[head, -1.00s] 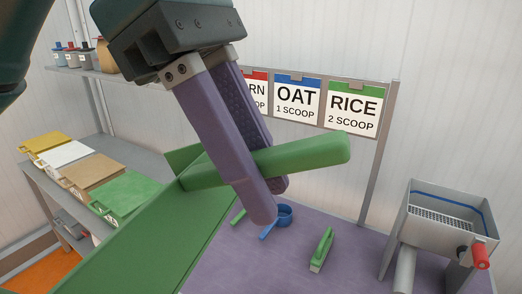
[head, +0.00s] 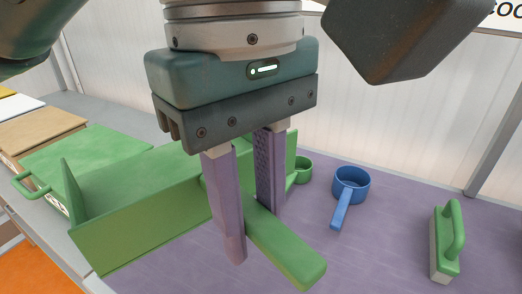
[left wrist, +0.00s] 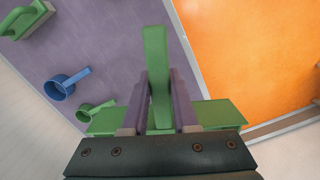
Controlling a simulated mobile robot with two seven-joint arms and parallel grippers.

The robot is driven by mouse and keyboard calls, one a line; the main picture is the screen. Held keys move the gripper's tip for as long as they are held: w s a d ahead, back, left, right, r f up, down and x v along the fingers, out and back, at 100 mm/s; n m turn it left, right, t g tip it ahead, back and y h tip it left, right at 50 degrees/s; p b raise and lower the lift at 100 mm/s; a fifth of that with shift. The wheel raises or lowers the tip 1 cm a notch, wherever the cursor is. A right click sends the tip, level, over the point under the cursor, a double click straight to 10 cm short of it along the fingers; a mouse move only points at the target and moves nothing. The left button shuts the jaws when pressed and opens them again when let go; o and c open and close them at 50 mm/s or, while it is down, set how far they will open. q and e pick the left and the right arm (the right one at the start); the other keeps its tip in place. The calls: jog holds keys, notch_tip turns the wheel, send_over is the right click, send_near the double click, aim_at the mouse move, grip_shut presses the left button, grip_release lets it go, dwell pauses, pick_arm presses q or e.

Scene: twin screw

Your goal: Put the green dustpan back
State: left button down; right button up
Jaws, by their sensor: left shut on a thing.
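The green dustpan (head: 140,205) shows in the head view, with its pan to the left and its handle (head: 285,250) pointing to the lower right. My left gripper (head: 252,232) is shut on the handle, one purple finger on each side. The left wrist view shows the handle (left wrist: 157,75) between the fingers, with parts of the pan (left wrist: 217,113) behind the gripper. The dustpan is low over the purple table surface; I cannot tell whether it touches. My gripper hides part of the pan. My right gripper is not clearly in view.
A blue scoop (head: 351,186), a small green scoop (head: 302,171) and a green brush (head: 447,240) lie on the purple surface (head: 385,260). Bins with green (head: 85,155) and tan (head: 35,127) lids stand at the left. Orange floor (left wrist: 250,60) lies beyond the table edge.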

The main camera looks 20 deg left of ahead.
pick_arm(q)
notch_tip(320, 180, down, 20)
jog(key=b, duration=0.6)
jog(key=shift+f, duration=0.2)
pick_arm(e)
notch_tip(320, 180, down, 6)
jog(key=shift+d+f, duration=0.1)
jog(key=shift+f, duration=0.05)
pick_arm(q)
jog(key=shift+a, duration=0.1)
jog(key=c, duration=0.7)
grip_release()
jog(key=shift+f, duration=0.1)
